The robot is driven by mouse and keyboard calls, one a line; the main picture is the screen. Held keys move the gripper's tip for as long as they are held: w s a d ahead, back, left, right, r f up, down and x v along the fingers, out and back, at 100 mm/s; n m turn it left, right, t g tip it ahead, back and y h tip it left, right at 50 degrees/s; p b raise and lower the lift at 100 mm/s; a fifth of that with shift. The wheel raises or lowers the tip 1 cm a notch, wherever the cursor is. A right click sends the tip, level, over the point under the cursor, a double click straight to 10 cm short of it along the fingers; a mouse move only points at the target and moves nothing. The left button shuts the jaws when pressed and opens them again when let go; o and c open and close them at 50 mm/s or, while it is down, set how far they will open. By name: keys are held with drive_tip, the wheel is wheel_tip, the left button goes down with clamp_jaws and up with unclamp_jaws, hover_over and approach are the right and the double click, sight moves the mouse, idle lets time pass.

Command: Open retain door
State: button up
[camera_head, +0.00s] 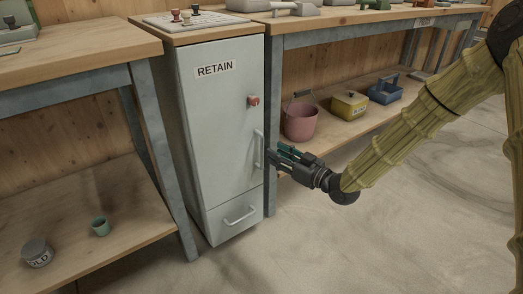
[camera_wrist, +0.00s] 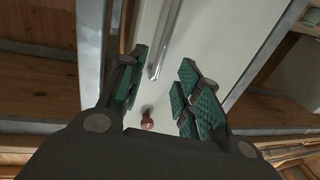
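The retain door (camera_head: 220,125) is a pale grey panel labelled RETAIN on a narrow cabinet, and it looks shut. Its vertical bar handle (camera_head: 258,149) is near the door's right edge, with a red-brown knob (camera_head: 253,101) above it. My gripper (camera_head: 274,155) is just right of the handle. In the wrist view, my gripper (camera_wrist: 162,78) is open, its green-padded fingers apart. The handle (camera_wrist: 167,38) runs into the space between the fingers, nearer the left one, with no clear contact. The knob (camera_wrist: 147,121) also shows between the fingers.
A drawer (camera_head: 237,213) with its own handle is below the door. Workbenches (camera_head: 75,45) flank the cabinet. A pink bucket (camera_head: 299,120), yellow box (camera_head: 348,105) and blue caddy (camera_head: 384,91) stand on the right lower shelf. The floor (camera_head: 330,235) in front is clear.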

sight(263, 147)
drive_tip(key=b+x, duration=0.2)
drive_tip(key=x, duration=0.4)
drive_tip(key=shift+f+b, duration=0.15)
drive_tip(key=shift+b, duration=0.15)
drive_tip(key=shift+w+a, duration=0.4)
drive_tip(key=shift+a, duration=0.1)
drive_tip(key=shift+c, duration=0.2)
clamp_jaws()
